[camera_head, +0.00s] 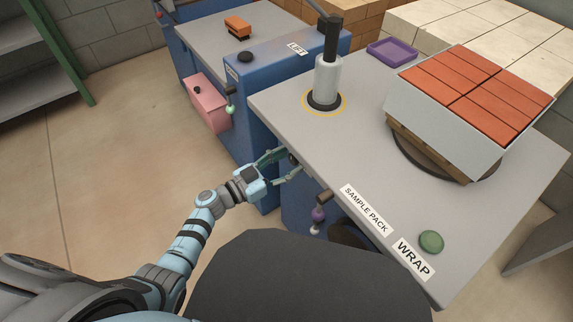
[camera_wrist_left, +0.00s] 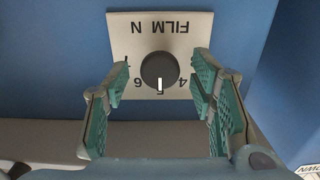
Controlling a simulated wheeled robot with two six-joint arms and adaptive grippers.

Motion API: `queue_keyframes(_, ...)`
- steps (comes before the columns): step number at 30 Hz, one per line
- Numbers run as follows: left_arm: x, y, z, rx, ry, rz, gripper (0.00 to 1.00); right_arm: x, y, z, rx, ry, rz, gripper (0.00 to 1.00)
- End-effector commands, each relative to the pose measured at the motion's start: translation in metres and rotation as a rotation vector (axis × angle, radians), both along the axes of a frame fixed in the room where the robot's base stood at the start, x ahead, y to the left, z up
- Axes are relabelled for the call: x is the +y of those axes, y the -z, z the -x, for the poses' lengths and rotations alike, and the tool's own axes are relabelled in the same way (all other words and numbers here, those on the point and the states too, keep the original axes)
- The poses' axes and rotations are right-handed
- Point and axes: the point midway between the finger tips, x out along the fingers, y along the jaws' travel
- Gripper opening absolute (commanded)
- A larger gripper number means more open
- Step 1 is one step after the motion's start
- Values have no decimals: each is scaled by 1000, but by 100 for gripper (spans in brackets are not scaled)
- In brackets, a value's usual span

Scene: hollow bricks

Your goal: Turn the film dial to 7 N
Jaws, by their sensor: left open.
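The film dial (camera_wrist_left: 159,69) is a round black knob on a pale plate (camera_wrist_left: 190,40) marked FILM N, which shows upside down in the left wrist view. Its white pointer faces the bottom of the picture, between the 6 on the left and the 4 on the right. A partly hidden mark stands further left. My left gripper (camera_head: 288,165) is open at the blue side of the wrap table in the head view. In the left wrist view its green-padded fingers stand either side of the dial, with gaps showing. My right gripper is not in view.
The grey wrap table (camera_head: 290,120) carries a brick pack (camera_head: 480,95), a post (camera_head: 326,75) and a green button (camera_head: 431,241). A purple-and-white handle (camera_head: 318,215) hangs near the gripper. A blue lift unit (camera_head: 225,125) stands behind. Floor at left is clear.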

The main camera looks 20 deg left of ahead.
Motion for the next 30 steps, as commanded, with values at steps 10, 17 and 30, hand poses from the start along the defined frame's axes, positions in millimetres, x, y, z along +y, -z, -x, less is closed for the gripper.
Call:
queue_keyframes(10, 0, 0, 0, 1, 0, 0, 28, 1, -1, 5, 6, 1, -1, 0)
queue_keyframes(17, 0, 0, 0, 1, -1, -1, 3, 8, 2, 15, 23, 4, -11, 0)
queue_keyframes(30, 0, 0, 0, -78, -1, -99, 3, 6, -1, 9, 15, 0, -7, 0)
